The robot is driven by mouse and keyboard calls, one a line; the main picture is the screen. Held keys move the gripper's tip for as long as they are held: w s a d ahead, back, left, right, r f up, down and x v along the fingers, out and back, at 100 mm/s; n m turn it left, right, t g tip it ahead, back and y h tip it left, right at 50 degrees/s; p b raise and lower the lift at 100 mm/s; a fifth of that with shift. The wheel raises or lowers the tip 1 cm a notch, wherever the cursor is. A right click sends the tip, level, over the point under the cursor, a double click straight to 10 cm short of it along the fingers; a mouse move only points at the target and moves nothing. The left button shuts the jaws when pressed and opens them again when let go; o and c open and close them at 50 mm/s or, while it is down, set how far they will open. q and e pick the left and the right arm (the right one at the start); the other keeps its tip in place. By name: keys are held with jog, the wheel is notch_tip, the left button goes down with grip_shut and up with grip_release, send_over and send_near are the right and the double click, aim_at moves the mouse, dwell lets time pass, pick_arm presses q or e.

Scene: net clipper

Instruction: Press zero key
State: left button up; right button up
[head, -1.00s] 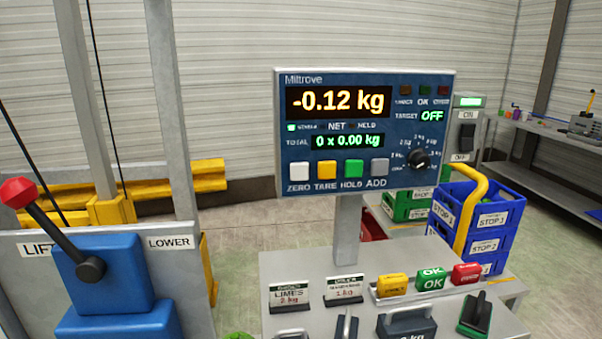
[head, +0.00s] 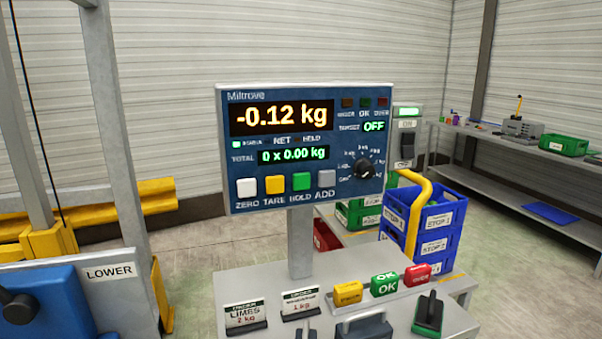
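The zero key (head: 246,187) is the white square button at the left end of the key row on the blue scale display panel (head: 300,212). The label ZERO is under it. Yellow TARE, green HOLD and grey ADD keys sit to its right. The display (head: 282,116) reads -0.12 kg, and the total reads 0 x 0.00 kg. A green STABLE light is lit and TARGET shows OFF. Neither of my grippers shows in the head view.
The panel stands on a grey post (head: 301,245) above a metal table (head: 250,284) with signs, coloured blocks and a grey weight (head: 363,328). A blue lift lever box (head: 48,310) is at the left. Blue crates (head: 436,245) and a shelf (head: 520,170) stand at the right.

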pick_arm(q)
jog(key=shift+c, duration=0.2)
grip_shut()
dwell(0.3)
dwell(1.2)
